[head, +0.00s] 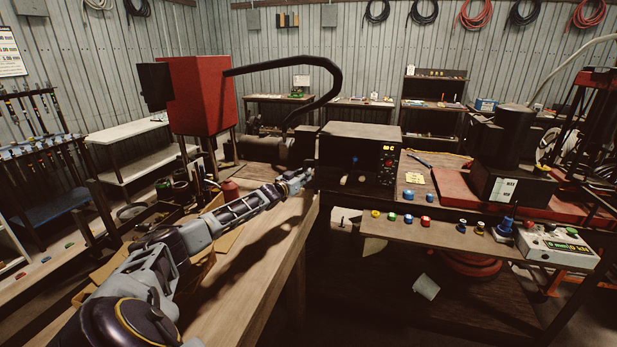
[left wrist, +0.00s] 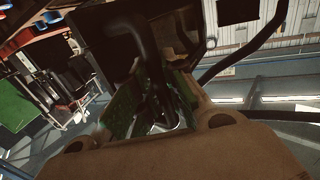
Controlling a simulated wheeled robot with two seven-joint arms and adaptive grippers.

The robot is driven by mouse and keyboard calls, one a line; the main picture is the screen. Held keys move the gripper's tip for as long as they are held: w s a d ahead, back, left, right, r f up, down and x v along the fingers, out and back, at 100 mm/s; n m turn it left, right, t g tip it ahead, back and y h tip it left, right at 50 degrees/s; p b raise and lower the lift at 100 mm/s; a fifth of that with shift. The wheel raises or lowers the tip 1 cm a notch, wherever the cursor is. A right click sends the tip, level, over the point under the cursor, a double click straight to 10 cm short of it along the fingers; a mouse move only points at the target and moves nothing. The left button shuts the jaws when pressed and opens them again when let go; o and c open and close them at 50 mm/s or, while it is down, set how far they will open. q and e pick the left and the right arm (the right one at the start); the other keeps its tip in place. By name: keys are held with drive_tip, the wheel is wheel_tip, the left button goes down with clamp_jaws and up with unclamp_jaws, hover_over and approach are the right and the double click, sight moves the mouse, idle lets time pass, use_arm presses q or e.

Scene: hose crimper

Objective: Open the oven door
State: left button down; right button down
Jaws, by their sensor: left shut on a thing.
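The oven (head: 362,131) is a dark box on the workbench in the middle of the head view, with knobs and a small yellow display at its right front. Its dark door (head: 335,158) faces me and looks shut or nearly so; the exact gap cannot be made out. My left gripper (head: 305,177) is at the left front edge of the oven. In the left wrist view its green-lined fingers (left wrist: 160,108) are shut on a dark bar (left wrist: 148,48), which looks like the door handle. My right gripper is not in view.
A shelf with several coloured caps (head: 425,221) runs in front, right of the oven. A white control box (head: 556,247) sits at its right end. A red cabinet (head: 198,95) with a black hose (head: 325,65) stands behind left. The wooden benchtop (head: 245,262) beneath my left arm is partly clear.

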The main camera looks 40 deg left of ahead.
use_arm(q)
drive_tip(key=shift+s+a+r, duration=0.1)
drive_tip(key=shift+a+r, duration=0.1)
drive_tip(key=shift+a, duration=0.1)
idle(0.4)
drive_tip(key=c, duration=1.5)
unclamp_jaws()
drive_tip(key=shift+f, duration=0.1)
drive_tip(key=shift+o, duration=0.2)
drive_tip(key=shift+s+d+f, duration=0.1)
drive_tip(key=shift+s+f, duration=0.05)
drive_tip(key=shift+s, duration=0.1)
drive_tip(key=s+d, duration=0.1)
drive_tip(key=s, duration=1)
drive_tip(key=shift+s, duration=0.15)
idle(0.5)
idle(0.8)
